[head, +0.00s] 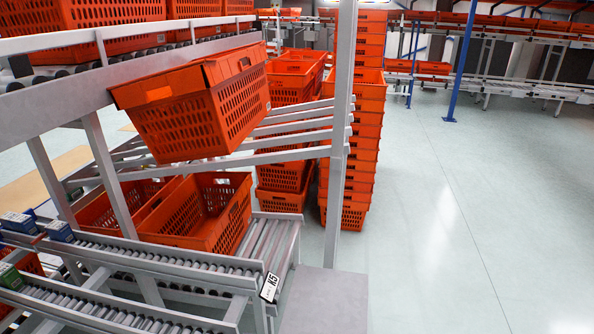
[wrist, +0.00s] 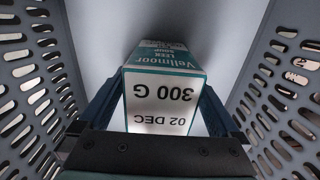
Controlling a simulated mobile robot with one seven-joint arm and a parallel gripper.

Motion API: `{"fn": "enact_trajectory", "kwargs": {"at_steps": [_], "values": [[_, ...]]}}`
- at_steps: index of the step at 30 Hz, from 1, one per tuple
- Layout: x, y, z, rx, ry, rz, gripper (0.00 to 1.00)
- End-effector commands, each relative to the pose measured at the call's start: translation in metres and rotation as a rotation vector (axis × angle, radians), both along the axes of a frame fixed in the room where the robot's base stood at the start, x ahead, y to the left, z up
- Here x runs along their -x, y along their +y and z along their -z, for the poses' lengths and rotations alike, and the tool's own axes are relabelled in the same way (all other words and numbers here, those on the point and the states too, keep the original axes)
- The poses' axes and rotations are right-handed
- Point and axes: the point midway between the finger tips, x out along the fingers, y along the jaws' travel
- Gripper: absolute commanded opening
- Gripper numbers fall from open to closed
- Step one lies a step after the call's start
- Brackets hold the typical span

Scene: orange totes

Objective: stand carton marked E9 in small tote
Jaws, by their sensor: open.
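In the wrist view, a white and teal carton (wrist: 162,98) printed "Vellmoor", "300 G" and "02 DEC" is between the two dark fingers of my gripper (wrist: 163,92). Its print reads upside down in this view. The jaws are open, one finger on each side of the carton; I cannot tell whether either touches it. The carton is inside a grey tote with slotted walls (wrist: 278,85), over or on its plain floor. I cannot tell whether it rests on that floor. No E9 mark is legible. My gripper does not show in the head view.
In the head view, an orange tote (head: 200,110) sits tilted on a rack above another orange tote (head: 205,215) near a roller conveyor (head: 170,262). Small blue cartons (head: 58,230) are at far left. A tag (head: 269,287) hangs at the conveyor's end. The floor at right is clear.

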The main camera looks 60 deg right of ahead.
Motion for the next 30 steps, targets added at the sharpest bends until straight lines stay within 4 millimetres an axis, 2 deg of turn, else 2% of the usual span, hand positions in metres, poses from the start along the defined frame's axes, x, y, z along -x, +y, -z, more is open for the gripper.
{"fn": "enact_trajectory", "kwargs": {"at_steps": [5,15,21,30], "values": [[-0.001,-0.001,-0.018,0.002,-0.003,0.0,0.99],[-0.001,-0.001,-0.084,0.002,-0.003,0.0,0.99],[-0.001,-0.001,-0.115,0.002,-0.003,0.0,0.99],[0.0,0.0,-0.126,-0.001,0.0,0.0,0.99]]}}
